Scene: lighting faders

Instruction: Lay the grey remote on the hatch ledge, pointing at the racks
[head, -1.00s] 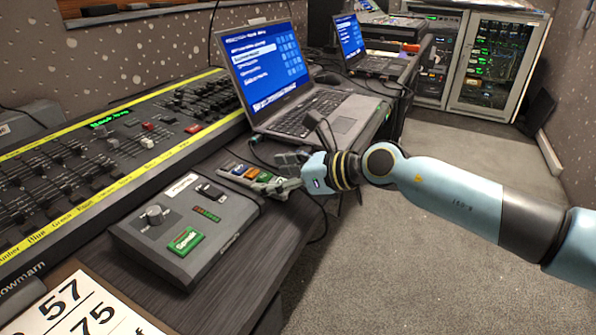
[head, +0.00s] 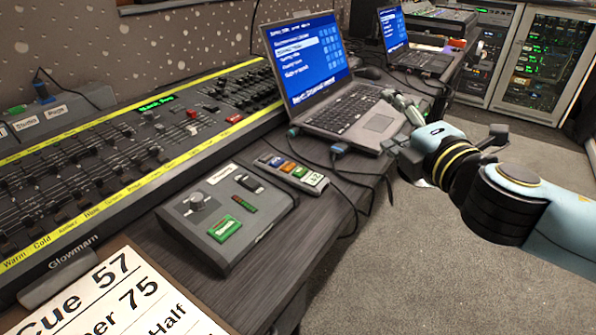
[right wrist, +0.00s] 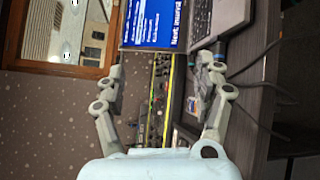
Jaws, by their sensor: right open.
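The grey remote (head: 290,172), with blue, orange and green buttons, lies flat on the dark desk between the laptop and a grey control box. My right gripper (head: 398,122) is open and empty at the laptop's right front corner, apart from the remote. In the right wrist view its fingers (right wrist: 160,78) stand wide apart with nothing held between them. A wooden-framed opening in the wall, apparently the hatch (right wrist: 108,45), shows there; a strip of its frame (head: 150,8) shows at the head view's top edge. The racks (head: 540,70) stand at the far right. My left gripper is out of view.
The open laptop (head: 345,115) and its cables (head: 350,170) stand close to the right gripper. The grey control box (head: 225,220) and long fader desk (head: 120,150) fill the left. A cue board (head: 110,295) is in front. Carpet (head: 420,260) is clear at right.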

